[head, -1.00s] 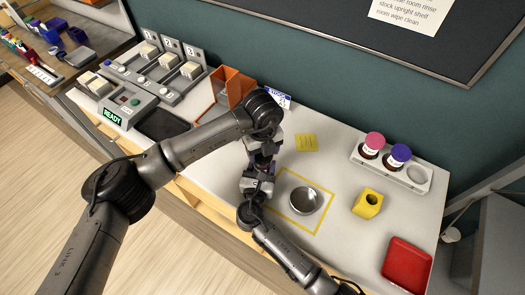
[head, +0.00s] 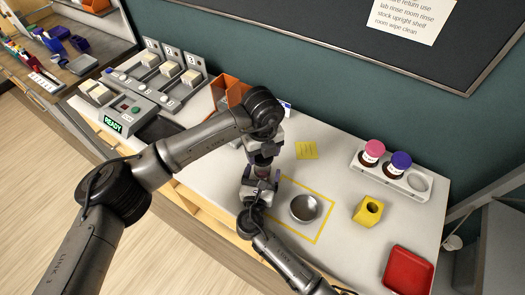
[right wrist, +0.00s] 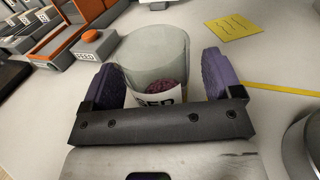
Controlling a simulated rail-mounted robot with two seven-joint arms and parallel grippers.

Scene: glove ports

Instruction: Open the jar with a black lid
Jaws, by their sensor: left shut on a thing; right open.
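My left gripper (head: 263,158) comes down from above and is shut; what it holds is hidden in the head view. My right gripper (head: 260,181) is just below and in front of it, very close. In the right wrist view its purple-padded fingers (right wrist: 160,68) stand open on both sides of a clear greyish jar (right wrist: 155,48). The jar has a white label, partly covered, and something maroon shows low in it. I see no black lid; a lid may be hidden by the left gripper.
A white rack (head: 392,175) at the back right holds a pink-lidded jar (head: 371,153) and a purple-lidded jar (head: 398,164), with one empty hole. A steel bowl (head: 305,208) sits inside a yellow outline. A yellow block (head: 367,211) and red tray (head: 408,271) lie further right.

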